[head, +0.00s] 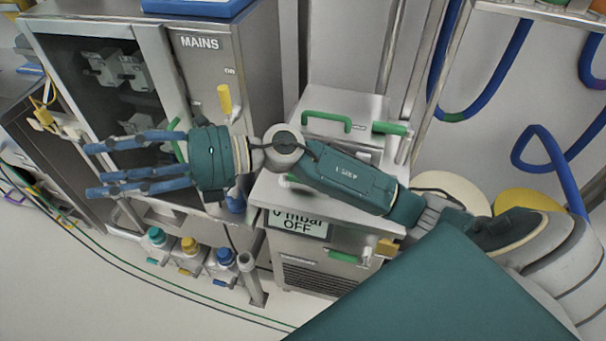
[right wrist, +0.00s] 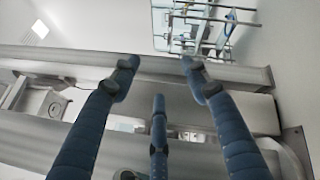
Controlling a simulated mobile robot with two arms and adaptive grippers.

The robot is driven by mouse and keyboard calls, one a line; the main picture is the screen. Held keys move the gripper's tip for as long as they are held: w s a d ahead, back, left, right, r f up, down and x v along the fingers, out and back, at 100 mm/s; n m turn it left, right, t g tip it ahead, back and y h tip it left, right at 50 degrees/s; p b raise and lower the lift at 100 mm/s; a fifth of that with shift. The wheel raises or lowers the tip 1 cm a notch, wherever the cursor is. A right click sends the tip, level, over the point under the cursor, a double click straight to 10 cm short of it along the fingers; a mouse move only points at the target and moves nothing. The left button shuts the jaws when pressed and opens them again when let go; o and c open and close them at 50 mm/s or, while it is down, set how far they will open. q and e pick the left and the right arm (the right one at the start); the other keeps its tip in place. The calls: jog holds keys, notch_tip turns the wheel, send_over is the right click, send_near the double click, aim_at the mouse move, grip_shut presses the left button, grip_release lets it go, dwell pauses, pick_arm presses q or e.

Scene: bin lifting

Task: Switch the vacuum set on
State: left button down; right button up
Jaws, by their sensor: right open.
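The vacuum set (head: 311,252) is a steel cabinet in the middle of the head view, with a grille low on its front. Its display (head: 298,223) reads "0 mbar OFF". My right forearm crosses in front of it and hides part of its top. My right gripper (head: 93,170) is open and empty, its blue fingers spread and pointing left in front of the dark door of the MAINS cabinet. Its fingers also show apart in the right wrist view (right wrist: 158,80). I cannot tell whether they touch the door. My left gripper is out of view.
The MAINS cabinet (head: 202,60) stands left of the vacuum set, with an upright yellow lever (head: 225,101) below the ON label. Several small units with coloured caps (head: 190,247) stand below it. Hoses and cables (head: 80,230) run along the floor. Blue hoses (head: 550,165) hang right.

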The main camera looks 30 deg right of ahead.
jog(key=d+f+n+g+h, duration=0.55)
jog(key=d+f+h, duration=0.45)
jog(key=d+f, duration=0.3)
jog(key=w+d+f+h, duration=0.15)
jog(key=d+h, duration=0.75)
jog(key=d, duration=1.4)
notch_tip(320, 180, down, 11)
jog(key=p, duration=0.2)
jog(key=shift+s+p, duration=0.15)
jog(key=shift+p, duration=0.25)
jog(key=shift+c, duration=0.3)
grip_shut()
